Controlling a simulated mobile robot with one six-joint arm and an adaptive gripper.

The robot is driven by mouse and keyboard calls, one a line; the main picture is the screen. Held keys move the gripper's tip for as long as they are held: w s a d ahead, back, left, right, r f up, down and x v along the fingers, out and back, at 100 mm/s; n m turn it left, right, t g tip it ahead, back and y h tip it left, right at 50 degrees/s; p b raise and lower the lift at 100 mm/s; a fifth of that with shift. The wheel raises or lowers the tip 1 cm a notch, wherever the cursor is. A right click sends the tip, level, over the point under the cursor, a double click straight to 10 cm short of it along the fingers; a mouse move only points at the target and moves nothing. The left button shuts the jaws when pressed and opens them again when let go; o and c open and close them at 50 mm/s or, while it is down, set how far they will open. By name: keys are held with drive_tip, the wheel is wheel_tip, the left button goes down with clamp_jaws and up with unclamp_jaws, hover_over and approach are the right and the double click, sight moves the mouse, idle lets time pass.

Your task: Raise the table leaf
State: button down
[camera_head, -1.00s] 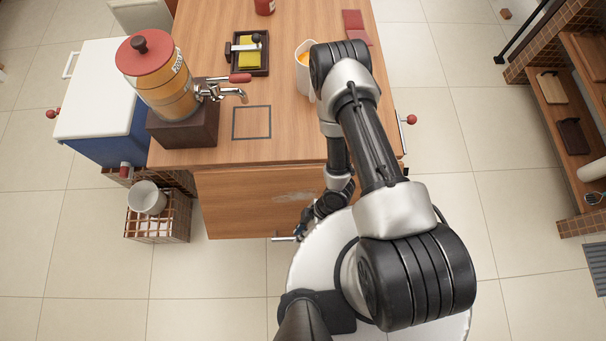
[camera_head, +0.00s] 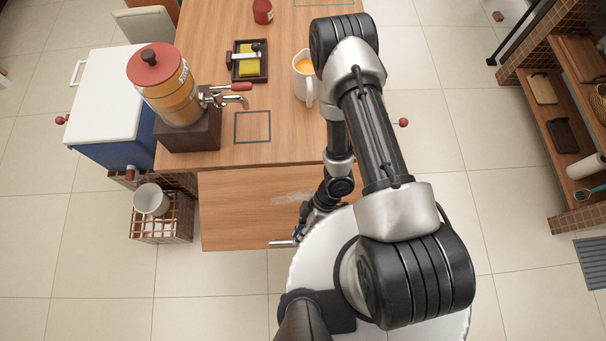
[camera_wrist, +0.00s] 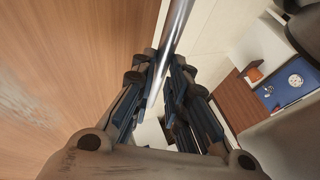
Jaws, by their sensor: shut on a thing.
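The table leaf (camera_head: 248,215) is a wooden panel hinged along the table's front edge. In the head view it shows as a broad face below the tabletop, tilted outward. A metal bar handle (camera_head: 282,243) sits at its lower edge. My gripper (camera_head: 300,232) is at the right end of this handle, partly hidden by my arm. In the wrist view my gripper (camera_wrist: 160,88) is shut around the shiny metal bar (camera_wrist: 176,30), with the leaf's wood face (camera_wrist: 70,60) at the left.
On the tabletop (camera_head: 205,45) stand a drink dispenser (camera_head: 167,88), a pitcher (camera_head: 304,78) with orange drink and a small tray (camera_head: 247,62). A blue cooler (camera_head: 105,105) and a wire basket with a bucket (camera_head: 151,199) are at the left. Shelves (camera_head: 560,110) stand right.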

drive_tip(key=shift+w+r+p, duration=0.35)
drive_tip(key=shift+w+r, duration=0.1)
drive_tip(key=shift+r, duration=0.35)
drive_tip(key=shift+w+r+g+p, duration=0.3)
drive_tip(key=shift+w+r+p, duration=0.05)
drive_tip(key=shift+r+p, duration=0.35)
drive_tip(key=c, duration=2.2)
unclamp_jaws()
drive_tip(key=shift+f+b, duration=0.2)
drive_tip(key=shift+b, duration=0.1)
drive_tip(key=o, duration=0.6)
drive_tip(key=shift+s, duration=0.3)
drive_tip(key=shift+o, duration=0.2)
drive_tip(key=v, duration=1.2)
drive_tip(key=shift+w, duration=0.15)
drive_tip(key=shift+f, duration=0.1)
